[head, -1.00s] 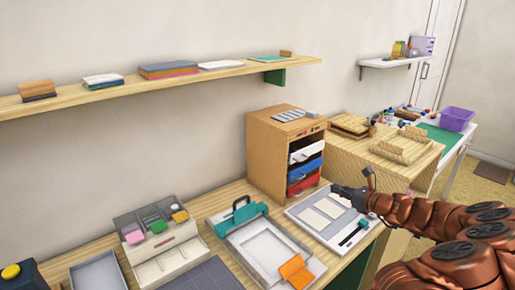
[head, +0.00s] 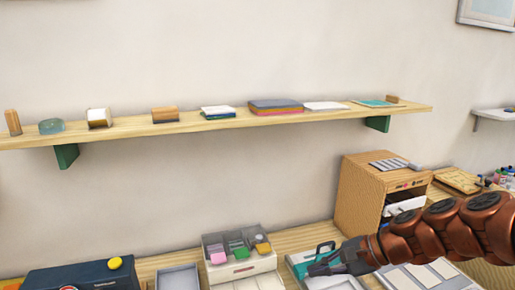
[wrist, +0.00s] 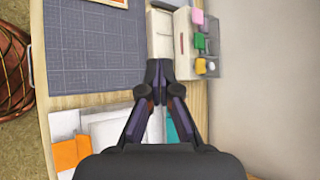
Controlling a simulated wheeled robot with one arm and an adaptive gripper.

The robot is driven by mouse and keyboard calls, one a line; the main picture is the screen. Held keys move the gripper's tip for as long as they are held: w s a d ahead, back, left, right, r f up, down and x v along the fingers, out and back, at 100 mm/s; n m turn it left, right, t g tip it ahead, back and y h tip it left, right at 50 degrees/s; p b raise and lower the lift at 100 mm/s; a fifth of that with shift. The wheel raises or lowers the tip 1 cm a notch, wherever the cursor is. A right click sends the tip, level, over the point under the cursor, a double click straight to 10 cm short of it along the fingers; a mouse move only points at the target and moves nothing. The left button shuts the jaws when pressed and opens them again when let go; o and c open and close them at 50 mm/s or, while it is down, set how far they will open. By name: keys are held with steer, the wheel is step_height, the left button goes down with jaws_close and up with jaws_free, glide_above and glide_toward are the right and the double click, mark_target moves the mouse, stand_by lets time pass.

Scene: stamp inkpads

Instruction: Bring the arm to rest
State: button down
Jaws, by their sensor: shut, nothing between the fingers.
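My gripper (head: 318,266) is shut and empty. In the head view it reaches in from the right on my brown arm, over the teal-handled tray (head: 298,262) on the bench. In the wrist view my gripper (wrist: 159,72) points at the wooden bench from above, its dark fingers together. A cream organizer (head: 240,268) with pink, green and orange pads stands left of my gripper in the head view.
A wooden drawer cabinet (head: 362,194) stands on the bench behind and right of my gripper. A long wall shelf (head: 200,126) holds books and small blocks above. A dark case (head: 85,277) with a yellow knob is at the lower left. The air between shelf and bench is clear.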

steer(key=s+a+f+n+g+h+p, duration=0.2)
steer(key=s+n+g+h, duration=0.55)
steer(key=s, duration=1.15)
steer(key=s+d+f+n+t+h, duration=0.1)
steer(key=s+d+n+t+h, duration=0.1)
steer(key=s+d+n, duration=0.2)
steer(key=s+d, duration=0.2)
steer(key=s, duration=0.1)
steer(key=shift+s+d+f, duration=0.15)
steer(key=shift+s+f, duration=0.25)
